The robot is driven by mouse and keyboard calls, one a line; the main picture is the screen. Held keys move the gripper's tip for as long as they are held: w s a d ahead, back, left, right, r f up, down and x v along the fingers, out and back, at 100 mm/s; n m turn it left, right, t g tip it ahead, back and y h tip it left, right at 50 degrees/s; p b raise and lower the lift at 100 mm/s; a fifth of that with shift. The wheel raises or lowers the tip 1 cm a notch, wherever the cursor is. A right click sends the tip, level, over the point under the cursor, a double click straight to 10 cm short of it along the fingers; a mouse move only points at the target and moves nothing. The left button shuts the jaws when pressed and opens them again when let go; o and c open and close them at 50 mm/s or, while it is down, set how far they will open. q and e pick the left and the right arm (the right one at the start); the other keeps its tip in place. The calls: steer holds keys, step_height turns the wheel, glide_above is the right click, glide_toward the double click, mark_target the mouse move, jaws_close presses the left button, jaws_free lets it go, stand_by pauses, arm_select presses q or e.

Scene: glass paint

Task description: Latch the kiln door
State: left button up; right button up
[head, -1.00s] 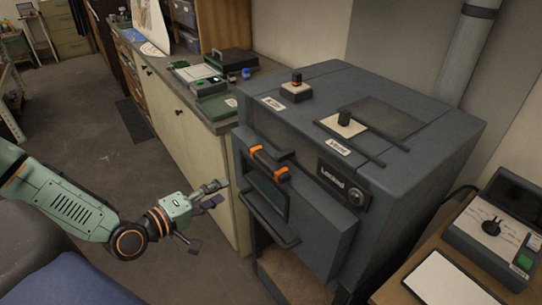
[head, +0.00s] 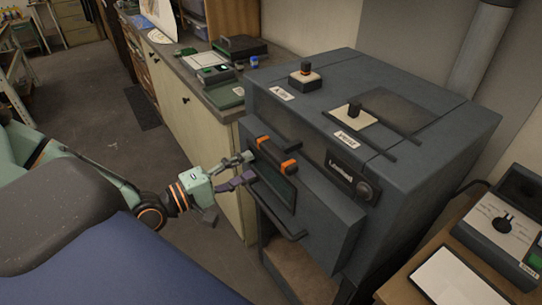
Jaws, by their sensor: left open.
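The dark grey kiln (head: 440,145) stands at the right of the head view. Its door (head: 318,225) is on the front, with a dark window and a bar handle (head: 280,226) low down. I cannot tell whether the door is fully closed. A dark bar with orange ends, which looks like the latch (head: 288,166), lies across the door's upper part. My left gripper (head: 250,168) is open, with its fingers pointing at the door's left side, just left of and below the latch. I cannot tell whether the fingertips touch the door. My right gripper is out of view.
A cabinet counter (head: 222,100) runs behind my left gripper. A side table (head: 408,284) with a control box stands at the right.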

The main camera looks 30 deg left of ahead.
mark_target(270, 156)
arm_select(q)
steer(key=b+x, duration=0.4)
steer(key=x, duration=0.1)
steer(key=shift+w+d+f, duration=0.1)
steer(key=shift+w+f, duration=0.05)
steer(key=shift+f, duration=0.15)
steer(key=shift+w+d+b, duration=0.15)
steer(key=shift+w+b, duration=0.15)
steer(key=shift+b, duration=0.2)
steer(key=shift+w+r+b, duration=0.15)
steer(key=shift+w+b, duration=0.3)
steer(key=shift+w+d, duration=0.2)
steer(key=shift+w, duration=0.15)
steer(key=shift+s+a, duration=0.2)
steer(key=c, duration=0.5)
steer(key=shift+d+r, duration=0.1)
jaws_close()
